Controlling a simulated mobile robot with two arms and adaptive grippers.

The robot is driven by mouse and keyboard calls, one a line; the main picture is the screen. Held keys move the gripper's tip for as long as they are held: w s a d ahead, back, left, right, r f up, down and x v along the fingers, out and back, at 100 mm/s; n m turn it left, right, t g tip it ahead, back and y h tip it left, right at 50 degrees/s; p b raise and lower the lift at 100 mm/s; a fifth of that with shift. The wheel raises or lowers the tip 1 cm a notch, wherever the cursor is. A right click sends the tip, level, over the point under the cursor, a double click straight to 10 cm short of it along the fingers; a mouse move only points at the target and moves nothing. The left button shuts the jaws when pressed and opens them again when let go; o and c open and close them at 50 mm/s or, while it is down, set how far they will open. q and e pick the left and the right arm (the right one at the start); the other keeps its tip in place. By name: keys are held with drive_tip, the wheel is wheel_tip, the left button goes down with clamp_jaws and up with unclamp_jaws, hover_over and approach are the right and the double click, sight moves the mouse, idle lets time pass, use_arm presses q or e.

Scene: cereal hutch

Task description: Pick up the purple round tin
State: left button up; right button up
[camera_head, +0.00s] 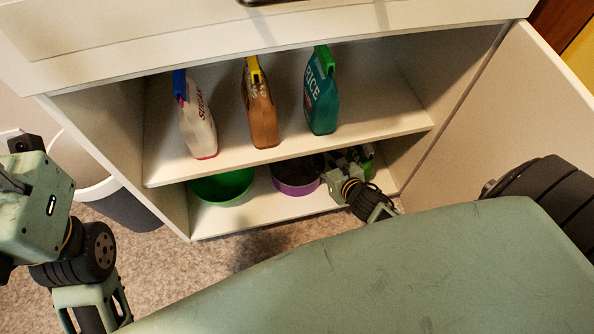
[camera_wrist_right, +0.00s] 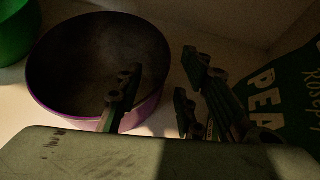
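The purple round tin (camera_head: 296,178) is an open, dark-lined tin on the lower shelf of the cabinet, its right part hidden by my right gripper in the head view. In the right wrist view the tin (camera_wrist_right: 147,109) fills the left middle, its mouth facing up. My right gripper (camera_wrist_right: 158,92) is open. One finger shows over the tin's mouth and the other beyond its right side, with the right rim between them; contact cannot be told. My left gripper (camera_head: 30,205) is at the far left, outside the cabinet, its fingers not clear.
A green bowl (camera_head: 222,187) stands left of the tin. A dark green bag (camera_wrist_right: 285,95) lettered "PEA" stands close on the right. The upper shelf (camera_head: 375,115) holds sugar (camera_head: 197,125), brown (camera_head: 260,112) and rice (camera_head: 321,103) bags. An open door (camera_head: 490,130) is at right.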

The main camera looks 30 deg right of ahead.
sight(318, 156)
drive_tip(key=b+x, duration=0.1)
drive_tip(key=x, duration=0.3)
drive_tip(key=shift+w+f+b, duration=0.15)
drive_tip(key=shift+f+b, duration=0.05)
drive_tip(key=shift+b, duration=0.2)
drive_tip(key=shift+w, duration=0.25)
drive_tip(key=shift+c, duration=0.2)
clamp_jaws()
